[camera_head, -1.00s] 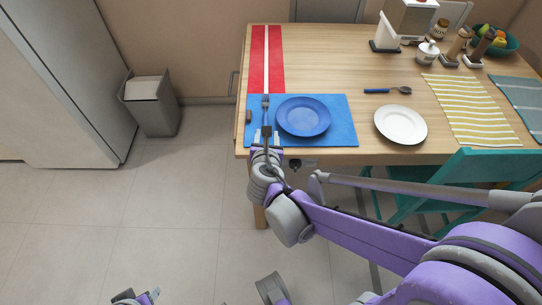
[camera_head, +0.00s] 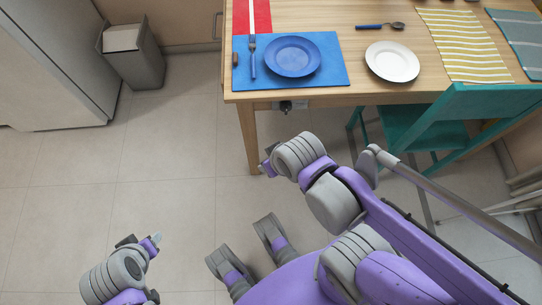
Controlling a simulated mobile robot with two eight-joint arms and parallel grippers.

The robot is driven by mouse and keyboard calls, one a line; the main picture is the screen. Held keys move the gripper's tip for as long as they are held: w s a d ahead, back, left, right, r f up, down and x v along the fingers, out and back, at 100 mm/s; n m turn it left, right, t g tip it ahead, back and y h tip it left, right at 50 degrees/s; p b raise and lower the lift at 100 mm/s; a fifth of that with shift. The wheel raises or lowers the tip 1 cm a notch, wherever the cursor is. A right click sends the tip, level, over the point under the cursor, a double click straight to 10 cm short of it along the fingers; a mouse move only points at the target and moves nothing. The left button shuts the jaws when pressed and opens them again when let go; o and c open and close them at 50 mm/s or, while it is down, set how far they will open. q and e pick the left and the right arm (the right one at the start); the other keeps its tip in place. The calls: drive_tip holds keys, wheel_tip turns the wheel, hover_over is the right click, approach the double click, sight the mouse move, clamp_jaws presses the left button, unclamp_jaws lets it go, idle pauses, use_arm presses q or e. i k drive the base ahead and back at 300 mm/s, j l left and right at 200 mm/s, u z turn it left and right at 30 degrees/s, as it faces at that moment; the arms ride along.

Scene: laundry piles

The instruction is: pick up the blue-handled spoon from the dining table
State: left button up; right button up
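The blue-handled spoon (camera_head: 372,27) lies on the wooden dining table (camera_head: 345,98), near the top of the head view, above the white plate (camera_head: 392,61). Its handle points left and its grey bowl right. My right gripper (camera_head: 267,164) is in front of the table's near edge, below and left of the spoon and apart from it. It is mostly hidden behind its own wrist, so I cannot see whether its fingers are open. My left gripper (camera_head: 151,243) is low at the left, over the floor and far from the table. Its fingers are too small to judge.
A blue placemat (camera_head: 335,79) holds a blue plate (camera_head: 292,57) and a fork (camera_head: 252,57). A teal chair (camera_head: 455,107) stands at the table's front right. A grey bin (camera_head: 138,62) stands by the wall. The floor at left is clear.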

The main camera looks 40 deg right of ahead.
sight(399, 25)
drive_tip(key=z, duration=2.05)
drive_tip(key=i+j+u, duration=0.1)
drive_tip(key=i+u, duration=0.15)
drive_tip(key=u, duration=0.15)
drive_tip(key=i+u, duration=0.4)
drive_tip(key=i+l+u, duration=0.1)
drive_tip(key=u, duration=0.3)
drive_tip(key=i, duration=0.05)
